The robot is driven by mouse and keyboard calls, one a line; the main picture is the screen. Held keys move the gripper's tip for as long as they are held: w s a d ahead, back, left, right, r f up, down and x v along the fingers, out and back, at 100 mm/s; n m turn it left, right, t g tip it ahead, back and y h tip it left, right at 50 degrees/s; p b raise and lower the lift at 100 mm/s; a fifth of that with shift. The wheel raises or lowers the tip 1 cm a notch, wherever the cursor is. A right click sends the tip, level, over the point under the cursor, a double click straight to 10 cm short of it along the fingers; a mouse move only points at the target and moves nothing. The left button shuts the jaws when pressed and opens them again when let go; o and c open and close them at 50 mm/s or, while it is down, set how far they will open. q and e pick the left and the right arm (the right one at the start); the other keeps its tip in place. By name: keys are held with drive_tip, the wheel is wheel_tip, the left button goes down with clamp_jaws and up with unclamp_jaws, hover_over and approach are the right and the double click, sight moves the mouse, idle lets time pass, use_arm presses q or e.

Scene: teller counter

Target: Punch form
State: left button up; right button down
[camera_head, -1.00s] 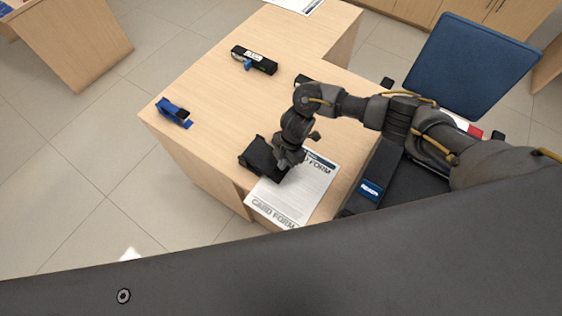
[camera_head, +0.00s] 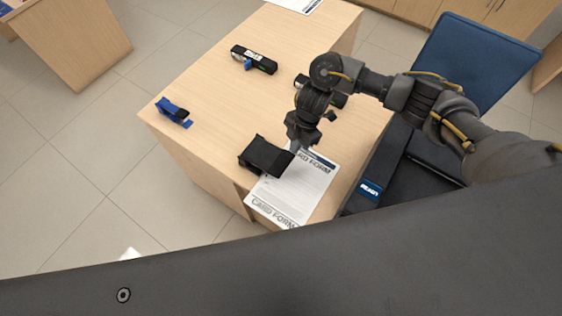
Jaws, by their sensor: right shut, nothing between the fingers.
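The card form (camera_head: 297,198) is a white printed sheet lying on the wooden counter near its front edge. A black hole punch (camera_head: 265,157) sits at the form's left edge, and whether the paper is inside its slot cannot be told. My right gripper (camera_head: 296,147) points down just above the right end of the punch. It is shut and empty; whether its tips touch the punch cannot be told. My left gripper is not in view.
A blue stapler-like tool (camera_head: 173,112) lies at the counter's left corner. A black device with a white label (camera_head: 254,60) lies farther back. A black machine with a blue label (camera_head: 370,190) stands to the right. A blue chair (camera_head: 476,62) is behind.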

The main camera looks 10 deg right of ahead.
drive_tip(key=v, duration=0.5)
drive_tip(key=shift+a+f, duration=0.1)
idle(0.5)
